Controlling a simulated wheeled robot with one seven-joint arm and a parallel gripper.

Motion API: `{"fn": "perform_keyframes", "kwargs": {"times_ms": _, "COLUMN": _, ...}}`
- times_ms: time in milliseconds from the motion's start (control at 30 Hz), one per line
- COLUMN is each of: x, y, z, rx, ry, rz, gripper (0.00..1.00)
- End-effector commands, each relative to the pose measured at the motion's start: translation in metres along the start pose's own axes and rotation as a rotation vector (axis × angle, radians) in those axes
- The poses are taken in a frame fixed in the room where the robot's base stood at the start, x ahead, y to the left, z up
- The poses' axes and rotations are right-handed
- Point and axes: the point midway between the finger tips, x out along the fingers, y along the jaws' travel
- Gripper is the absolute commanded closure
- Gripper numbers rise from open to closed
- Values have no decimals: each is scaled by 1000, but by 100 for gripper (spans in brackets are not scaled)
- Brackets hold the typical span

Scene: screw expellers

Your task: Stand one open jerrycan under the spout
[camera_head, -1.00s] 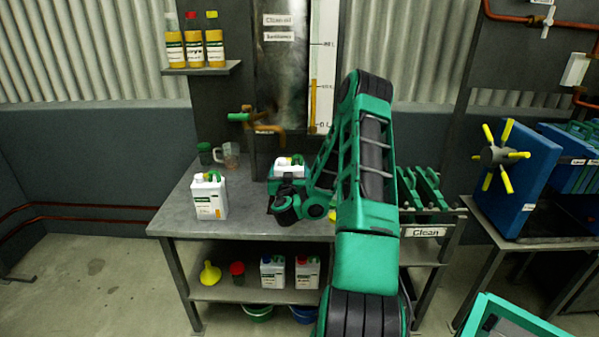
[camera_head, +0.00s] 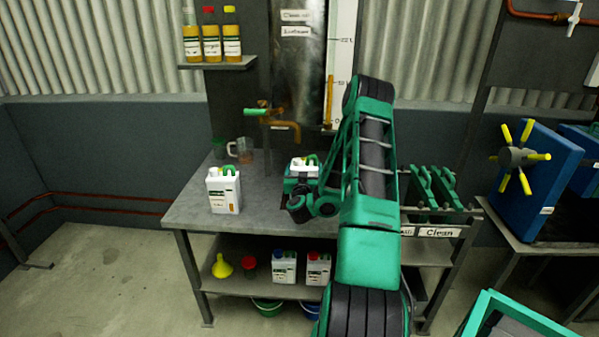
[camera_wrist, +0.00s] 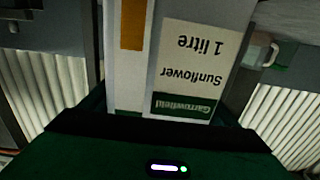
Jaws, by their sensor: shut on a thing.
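My gripper (camera_head: 303,182) is shut on a white jerrycan (camera_head: 304,164) with a green handle, low over the bench. The jerrycan's label, "Sunflower 1 litre", fills the middle of the wrist view (camera_wrist: 190,65), upside down there. My gripper hides its lower part, so I cannot tell whether it touches the bench. The brown spout (camera_head: 297,136) with a green lever hangs from the dark tank (camera_head: 296,75), behind and slightly left of the held jerrycan in the picture. A second white jerrycan (camera_head: 222,192) stands upright on the left of the bench.
A glass jug (camera_head: 243,150) and a dark green cup (camera_head: 219,147) stand at the bench's back left. The lower shelf holds a yellow funnel (camera_head: 222,266), a blue-capped jerrycan (camera_head: 284,267) and a red-capped one (camera_head: 318,268). A green rack (camera_head: 435,187) stands right of my arm.

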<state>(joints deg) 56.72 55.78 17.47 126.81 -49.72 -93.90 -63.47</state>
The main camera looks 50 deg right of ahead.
Motion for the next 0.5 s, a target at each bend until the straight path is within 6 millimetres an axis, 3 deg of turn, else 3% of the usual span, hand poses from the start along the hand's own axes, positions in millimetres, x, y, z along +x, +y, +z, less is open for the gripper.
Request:
{"fn": "perform_keyframes", "kwargs": {"times_ms": 67, "x": 0, "y": 0, "z": 1, "rx": 0, "ry": 1, "rz": 0, "gripper": 61}}
{"fn": "perform_keyframes", "kwargs": {"times_ms": 100, "x": 0, "y": 0, "z": 2, "rx": 0, "ry": 0, "rz": 0, "gripper": 11}}
{"fn": "perform_keyframes", "kwargs": {"times_ms": 133, "x": 0, "y": 0, "z": 2, "rx": 0, "ry": 0, "rz": 1, "gripper": 4}}
{"fn": "perform_keyframes", "kwargs": {"times_ms": 167, "x": 0, "y": 0, "z": 2, "rx": 0, "ry": 0, "rz": 0, "gripper": 0}}
{"fn": "perform_keyframes", "kwargs": {"times_ms": 500, "x": -4, "y": -1, "z": -1, "rx": -1, "ry": -1, "rz": -2, "gripper": 0}}
